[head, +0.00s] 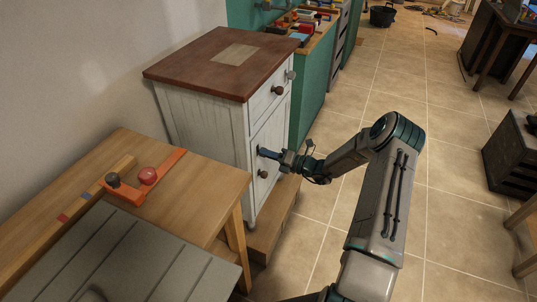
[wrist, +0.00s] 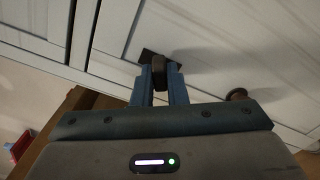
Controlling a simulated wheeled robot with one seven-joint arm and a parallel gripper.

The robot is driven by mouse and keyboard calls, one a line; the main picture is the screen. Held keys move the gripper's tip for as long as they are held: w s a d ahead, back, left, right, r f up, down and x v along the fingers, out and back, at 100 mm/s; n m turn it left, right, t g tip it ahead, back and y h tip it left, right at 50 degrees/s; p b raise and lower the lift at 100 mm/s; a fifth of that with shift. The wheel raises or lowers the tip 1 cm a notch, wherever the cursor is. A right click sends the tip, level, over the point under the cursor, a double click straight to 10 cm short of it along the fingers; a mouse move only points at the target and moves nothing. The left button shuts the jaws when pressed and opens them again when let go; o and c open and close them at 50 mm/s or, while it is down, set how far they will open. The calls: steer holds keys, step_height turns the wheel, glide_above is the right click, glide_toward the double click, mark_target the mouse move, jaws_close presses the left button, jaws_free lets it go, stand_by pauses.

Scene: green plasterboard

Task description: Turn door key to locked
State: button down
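The door key (wrist: 159,64) is a small dark piece on a dark plate on the white cabinet door (wrist: 215,45). In the wrist view my gripper (wrist: 162,78) has its two blue-grey fingers close together, one on each side of the key, and looks shut on it. In the head view my gripper (head: 263,153) reaches the front of the white cabinet (head: 212,128), at its lower door. The key is hidden there behind the fingers. The fingers partly cover the key in the wrist view, so its exact turn angle is hard to tell.
A round brown knob (wrist: 237,95) sits beside the key; it also shows in the head view (head: 263,173). A drawer knob (head: 277,90) is above. A wooden bench (head: 180,180) with an orange tool stands front left. Tiled floor (head: 420,200) is open at right.

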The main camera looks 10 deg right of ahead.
steer(key=n+b, duration=0.4)
steer(key=n, duration=0.7)
steer(key=shift+f+n+b, duration=0.1)
steer(key=shift+n+b, duration=0.3)
stand_by(0.5)
steer(key=c, duration=1.4)
jaws_free()
steer(key=shift+c, duration=0.2)
